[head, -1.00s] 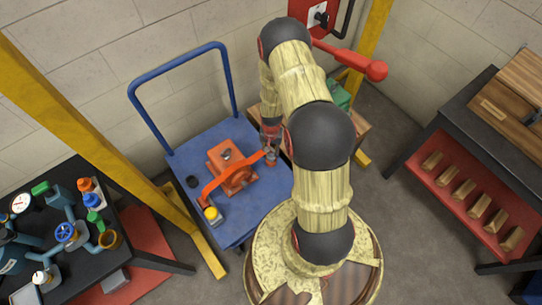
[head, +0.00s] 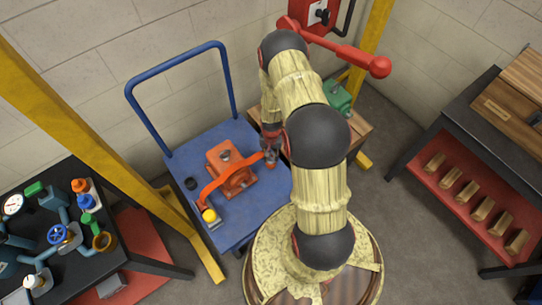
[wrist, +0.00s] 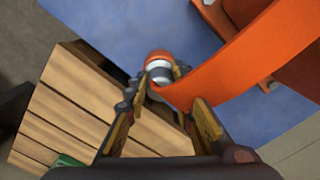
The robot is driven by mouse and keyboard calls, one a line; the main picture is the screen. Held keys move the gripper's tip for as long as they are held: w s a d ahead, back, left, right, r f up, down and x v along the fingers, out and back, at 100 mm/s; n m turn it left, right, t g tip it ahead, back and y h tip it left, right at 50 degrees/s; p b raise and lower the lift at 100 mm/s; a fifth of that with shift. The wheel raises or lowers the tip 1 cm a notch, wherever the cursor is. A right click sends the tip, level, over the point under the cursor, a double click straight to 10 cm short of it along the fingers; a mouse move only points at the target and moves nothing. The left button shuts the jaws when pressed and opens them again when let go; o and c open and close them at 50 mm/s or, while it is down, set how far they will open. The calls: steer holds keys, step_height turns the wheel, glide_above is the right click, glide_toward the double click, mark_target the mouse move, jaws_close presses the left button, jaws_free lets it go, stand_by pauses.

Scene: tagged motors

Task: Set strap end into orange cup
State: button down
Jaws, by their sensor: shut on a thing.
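An orange strap (head: 214,183) arches over the orange motor (head: 230,170) on the blue cart. Its left end lies near a yellow knob (head: 209,215). My gripper (head: 270,154) is at the motor's right side, at the strap's right end. In the wrist view, my gripper (wrist: 168,82) is shut on the strap (wrist: 225,75) near its end. A small round orange and white piece (wrist: 158,60) shows just beyond the fingertips. It may be the orange cup; I cannot tell whether the strap end is touching it or in it.
The blue cart (head: 240,225) has a push handle at the back left. A wooden pallet or crate (wrist: 85,105) lies close to the fingers, with a green object (head: 338,98) above it. A black ring (head: 191,183) sits left of the motor. A yellow post (head: 110,165) stands at left.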

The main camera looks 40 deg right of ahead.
steer(key=c, duration=1.5)
jaws_free()
steer(key=w+a+r+n+t+p, duration=0.1)
steer(key=a+r+p, duration=0.15)
steer(key=r, duration=1.25)
steer(key=w+a+r+n+t+p, duration=0.15)
steer(key=a+r, duration=0.25)
steer(key=r, duration=1)
steer(key=w+a+r+n+p, duration=0.1)
steer(key=a+r+n, duration=0.15)
steer(key=r, duration=1.25)
steer(key=s+a+r+n+t, duration=0.1)
steer(key=s+a+r+n, duration=0.1)
steer(key=s+a+r, duration=0.4)
steer(key=s+a+r+n+t, duration=0.2)
steer(key=s+a+r, duration=0.5)
steer(key=s+r, duration=0.6)
steer(key=shift+s+r+n, duration=0.15)
steer(key=shift+s+n, duration=0.15)
steer(key=shift+s, duration=0.1)
